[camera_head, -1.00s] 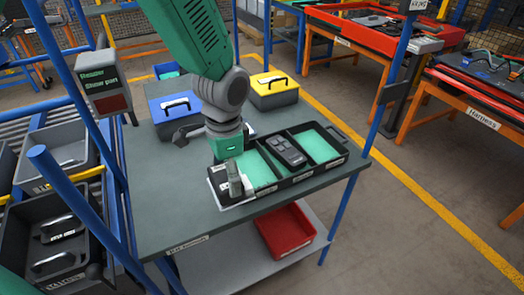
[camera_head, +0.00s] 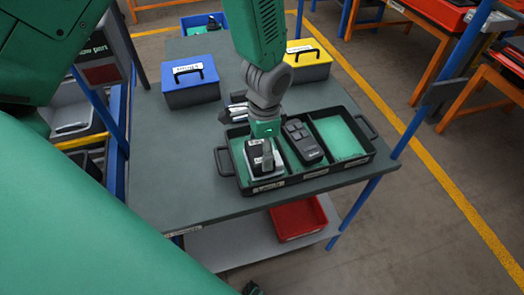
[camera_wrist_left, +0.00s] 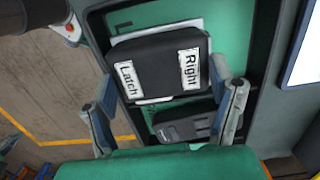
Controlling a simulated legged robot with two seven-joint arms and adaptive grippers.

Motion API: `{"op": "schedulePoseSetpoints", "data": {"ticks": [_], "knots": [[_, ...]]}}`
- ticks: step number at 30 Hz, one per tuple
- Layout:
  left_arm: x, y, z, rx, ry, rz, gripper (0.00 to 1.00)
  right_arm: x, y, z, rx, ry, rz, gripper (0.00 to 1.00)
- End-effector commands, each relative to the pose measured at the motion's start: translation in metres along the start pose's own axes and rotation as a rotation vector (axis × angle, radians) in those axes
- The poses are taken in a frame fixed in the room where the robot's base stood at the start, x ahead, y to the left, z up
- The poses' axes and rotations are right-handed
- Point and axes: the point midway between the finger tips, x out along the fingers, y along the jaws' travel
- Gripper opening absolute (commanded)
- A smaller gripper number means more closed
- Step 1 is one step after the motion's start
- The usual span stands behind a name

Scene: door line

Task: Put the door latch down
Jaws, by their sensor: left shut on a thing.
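The black door latch (camera_wrist_left: 160,62) shows in the left wrist view with white labels reading "Latch" and "Right". My left gripper (camera_wrist_left: 166,98) has one finger on each side of the latch and is shut on it. In the head view my left gripper (camera_head: 263,146) points down over the left compartment of the black tray (camera_head: 227,172). My right gripper is not in view.
A black keypad device (camera_head: 304,140) lies in the middle compartment. The right compartment (camera_head: 338,137) is empty with green lining. A blue box (camera_head: 190,90) and a yellow-lidded box (camera_head: 308,65) stand behind on the grey table (camera_head: 170,150). A red bin (camera_head: 298,218) is on the lower shelf.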

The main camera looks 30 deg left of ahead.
Motion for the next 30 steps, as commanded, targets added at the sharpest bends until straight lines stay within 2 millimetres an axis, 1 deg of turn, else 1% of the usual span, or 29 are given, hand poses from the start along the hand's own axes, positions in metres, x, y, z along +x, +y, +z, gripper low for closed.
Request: {"op": "schedulePoseSetpoints", "data": {"ticks": [1,4,11,12,13,23,26,30], "knots": [[0.007,0.0,0.0,0.0,-0.002,0.001,0.28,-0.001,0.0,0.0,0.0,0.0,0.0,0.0],[0.016,0.0,0.0,0.0,0.0,0.0,0.28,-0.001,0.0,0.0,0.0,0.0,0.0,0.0],[0.017,0.0,-0.001,0.0,0.001,-0.001,0.28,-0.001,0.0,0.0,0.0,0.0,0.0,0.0],[0.018,0.0,-0.001,0.0,0.0,0.0,0.87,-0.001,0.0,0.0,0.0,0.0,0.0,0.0],[0.018,0.0,-0.001,0.0,0.0,0.0,0.98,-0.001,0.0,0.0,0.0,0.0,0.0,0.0],[0.015,0.0,-0.001,0.0,0.001,-0.001,0.98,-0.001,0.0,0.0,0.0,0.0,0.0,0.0],[0.006,-0.001,-0.002,0.0,0.003,-0.002,0.98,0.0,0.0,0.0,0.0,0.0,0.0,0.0],[-0.021,-0.001,-0.002,0.0,0.005,-0.003,0.98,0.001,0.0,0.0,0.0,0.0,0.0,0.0]]}}
